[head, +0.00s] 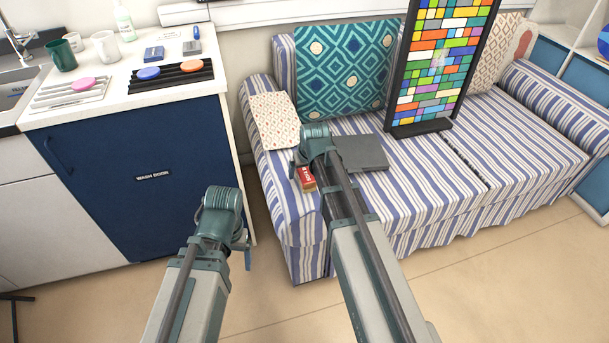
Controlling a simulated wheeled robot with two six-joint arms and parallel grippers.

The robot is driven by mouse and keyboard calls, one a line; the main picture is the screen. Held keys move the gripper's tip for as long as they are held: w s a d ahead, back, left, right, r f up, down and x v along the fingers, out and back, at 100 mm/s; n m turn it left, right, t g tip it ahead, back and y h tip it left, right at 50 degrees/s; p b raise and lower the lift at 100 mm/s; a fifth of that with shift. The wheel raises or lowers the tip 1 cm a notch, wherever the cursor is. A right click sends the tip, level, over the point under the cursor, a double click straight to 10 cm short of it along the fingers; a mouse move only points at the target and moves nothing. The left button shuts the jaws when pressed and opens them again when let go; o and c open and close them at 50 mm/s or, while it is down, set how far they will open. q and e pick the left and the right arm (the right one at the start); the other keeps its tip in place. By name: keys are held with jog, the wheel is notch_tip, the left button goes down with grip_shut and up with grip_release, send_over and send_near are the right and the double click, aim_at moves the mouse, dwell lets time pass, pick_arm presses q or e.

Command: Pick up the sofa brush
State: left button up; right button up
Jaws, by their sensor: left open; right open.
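A small red item with a pale label and a tan edge (306,182) lies on the striped sofa (420,180), near its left arm. It may be the sofa brush, but I cannot make out bristles, and my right gripper partly hides it. My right gripper (309,165) is open, over the sofa seat, right by the far end of the red item. I cannot tell whether they touch. My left gripper (242,250) is open and empty, low in front of the blue cabinet and left of the sofa.
A dark grey flat case (362,153) lies right of my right gripper. A patterned cloth (273,121) covers the sofa's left arm. A teal cushion (345,70) and a framed coloured-glass panel (437,65) stand behind. The counter (120,103) at left holds mugs, racks and discs.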

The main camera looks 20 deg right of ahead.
pick_arm(q)
jog(key=shift+f, duration=0.15)
pick_arm(e)
jog(key=shift+f, duration=0.15)
grip_shut()
dwell(0.4)
